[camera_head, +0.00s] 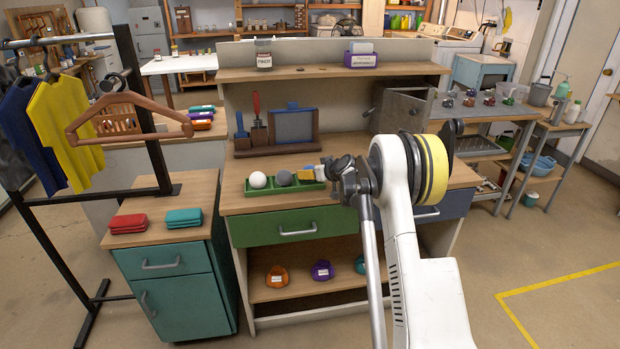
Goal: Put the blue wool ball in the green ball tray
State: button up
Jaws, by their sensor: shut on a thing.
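The green ball tray (262,191) lies on the wooden worktop, above the green drawer. A white ball (258,180) sits at its left, with a grey ball (284,178) to the right of it. My gripper (328,170) is over the tray's right end and hides part of it. A small yellow patch and a bit of blue show at its fingers. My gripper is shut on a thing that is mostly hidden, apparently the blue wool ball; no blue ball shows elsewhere. I cannot tell whether it touches the tray.
A wooden rack (270,145) with a red-handled tool and a grey panel stands behind the tray. A grey open box (402,110) is behind my arm. A dark clothes rack with a wooden hanger (130,98) stands at left. Worktop left of the rack is clear.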

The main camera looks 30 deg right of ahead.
jog(key=shift+f, duration=0.45)
jog(key=shift+r, duration=0.15)
jog(key=o, duration=0.7)
jog(key=shift+f, duration=0.25)
jog(key=o, duration=0.4)
jog(key=shift+r, duration=0.1)
